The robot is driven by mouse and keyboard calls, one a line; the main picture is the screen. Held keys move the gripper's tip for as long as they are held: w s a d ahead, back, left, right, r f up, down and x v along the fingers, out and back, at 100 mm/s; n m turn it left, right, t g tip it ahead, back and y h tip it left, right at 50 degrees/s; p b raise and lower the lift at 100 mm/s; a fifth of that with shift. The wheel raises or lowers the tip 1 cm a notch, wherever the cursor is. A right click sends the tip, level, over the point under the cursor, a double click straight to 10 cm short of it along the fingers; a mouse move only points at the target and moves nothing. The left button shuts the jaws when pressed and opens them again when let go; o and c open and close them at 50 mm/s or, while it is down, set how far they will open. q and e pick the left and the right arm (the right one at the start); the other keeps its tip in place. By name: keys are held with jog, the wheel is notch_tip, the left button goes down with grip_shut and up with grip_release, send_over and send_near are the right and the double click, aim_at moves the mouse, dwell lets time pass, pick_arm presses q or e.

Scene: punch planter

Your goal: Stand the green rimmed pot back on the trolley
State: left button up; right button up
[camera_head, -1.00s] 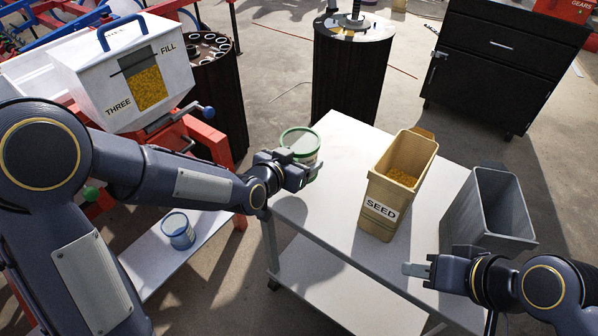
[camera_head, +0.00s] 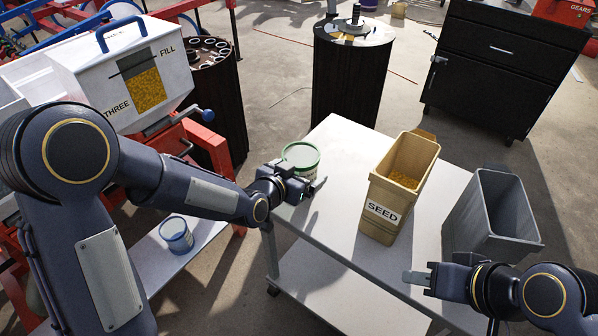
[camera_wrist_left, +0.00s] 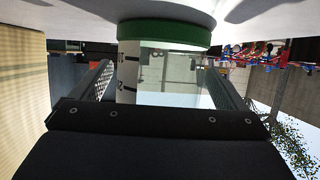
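A tan SEED box (camera_head: 382,212) and a grey open bin (camera_head: 490,215) stand on the trolley, right of the pot. A blue pot (camera_head: 176,234) stands on a white board at left. The white hopper (camera_head: 85,70) is behind my left arm.

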pick_arm(q)
jog(key=shift+r+p, duration=0.3)
jog(key=shift+p, duration=0.05)
jog(key=s+a+r+n+g+y+p, duration=0.1)
jog(key=s+a+r+n+y, duration=0.15)
jog(key=s+a, duration=0.65)
jog(key=s+a+r+n+g+y, duration=0.15)
jog(key=s+a+r, duration=0.25)
jog(key=s+a, duration=0.4)
jog(key=s+a+n+g, duration=0.3)
jog(key=s+n, duration=0.1)
jog(key=s, duration=0.8)
jog(key=shift+s+a+r+h, duration=0.15)
jog(key=shift+s+r+h, duration=0.05)
jog(key=shift+r+h, duration=0.2)
